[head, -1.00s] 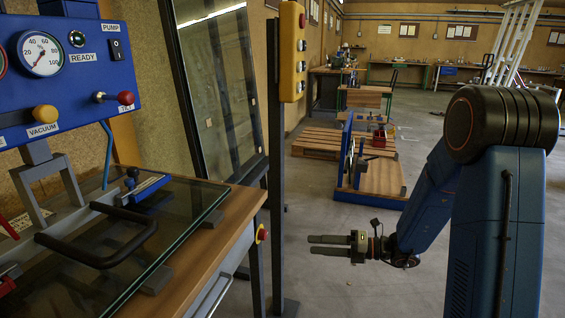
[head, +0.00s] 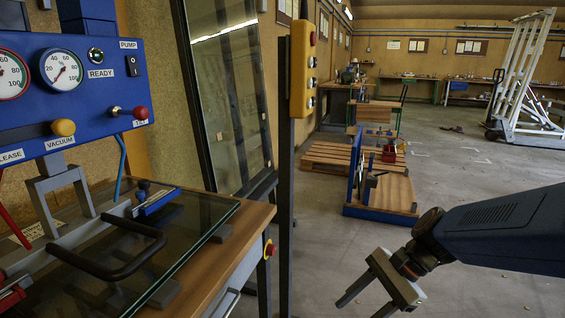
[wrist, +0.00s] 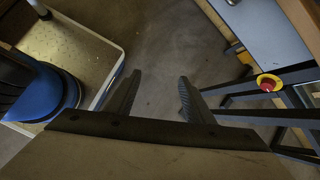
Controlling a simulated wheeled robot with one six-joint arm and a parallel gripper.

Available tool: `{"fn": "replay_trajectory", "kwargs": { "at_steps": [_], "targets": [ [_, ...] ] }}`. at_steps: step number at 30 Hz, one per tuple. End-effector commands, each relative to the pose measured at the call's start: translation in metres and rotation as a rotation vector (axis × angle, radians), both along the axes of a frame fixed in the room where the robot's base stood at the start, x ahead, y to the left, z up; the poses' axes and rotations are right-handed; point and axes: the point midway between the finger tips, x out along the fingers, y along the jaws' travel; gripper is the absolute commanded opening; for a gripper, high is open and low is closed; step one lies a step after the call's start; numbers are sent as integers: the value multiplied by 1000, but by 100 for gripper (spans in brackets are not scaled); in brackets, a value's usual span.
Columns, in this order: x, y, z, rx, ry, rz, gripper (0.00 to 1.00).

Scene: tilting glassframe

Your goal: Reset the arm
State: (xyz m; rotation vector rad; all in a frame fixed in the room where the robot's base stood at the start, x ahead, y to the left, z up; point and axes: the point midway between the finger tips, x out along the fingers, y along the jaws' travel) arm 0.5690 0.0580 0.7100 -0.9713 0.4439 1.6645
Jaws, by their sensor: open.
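My gripper (head: 362,303) is at the lower right of the head view, at the end of my blue arm, which reaches in from the right edge. Its fingers point down and to the left. In the wrist view the two dark fingers of my gripper (wrist: 157,92) stand apart with bare floor between them. It is open and empty, clear of the bench. Part of the gripper is cut by the lower edge of the head view.
At left a glass pane (head: 190,235) lies on a wooden-topped bench (head: 247,228) beneath a blue control panel (head: 100,110). A post carries a yellow button box (head: 303,75). A red button (wrist: 268,84) is at right in the wrist view.

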Motion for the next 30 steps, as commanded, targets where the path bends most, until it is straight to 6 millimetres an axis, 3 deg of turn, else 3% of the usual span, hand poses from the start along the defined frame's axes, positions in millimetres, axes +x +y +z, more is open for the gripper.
{"fn": "replay_trajectory", "kwargs": {
  "at_steps": [6,15,24,30],
  "targets": [
    [-30,-30,8,-186,-259,259,48],
    [-59,-78,24,-466,-566,628,48],
    [-76,-118,46,-723,-765,936,48],
    [-79,-127,52,-789,-804,1010,48]
  ]
}}
